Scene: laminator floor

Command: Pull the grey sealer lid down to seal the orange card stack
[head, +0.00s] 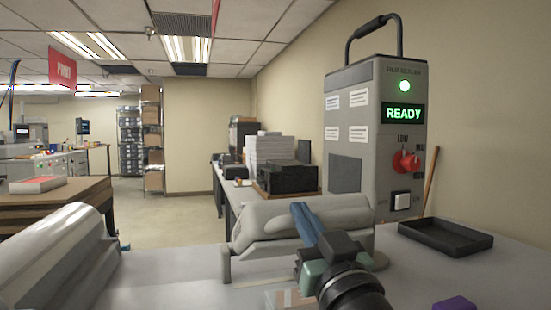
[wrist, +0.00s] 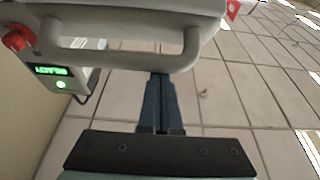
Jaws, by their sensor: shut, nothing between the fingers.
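The grey sealer lid (head: 300,222) is a long rounded cover beside the sealer's control tower, and it appears raised over the bench. In the wrist view the lid (wrist: 150,8) fills the top, with its bar handle (wrist: 115,58) running across below it. My gripper (head: 298,208) has blue fingers, shut and empty. In the wrist view its fingertips (wrist: 160,76) lie at the handle's lower edge; I cannot tell whether they touch it. No clearly orange stack shows. A small pinkish-tan piece (head: 287,299) lies on the bench, partly cut off and beside my arm.
The control tower (head: 373,130) reads READY with a green light and has a red knob (head: 405,161). A black tray (head: 445,237) lies right of it. A purple block (head: 455,304) is at the front right. Another grey rounded cover (head: 55,255) is at the left.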

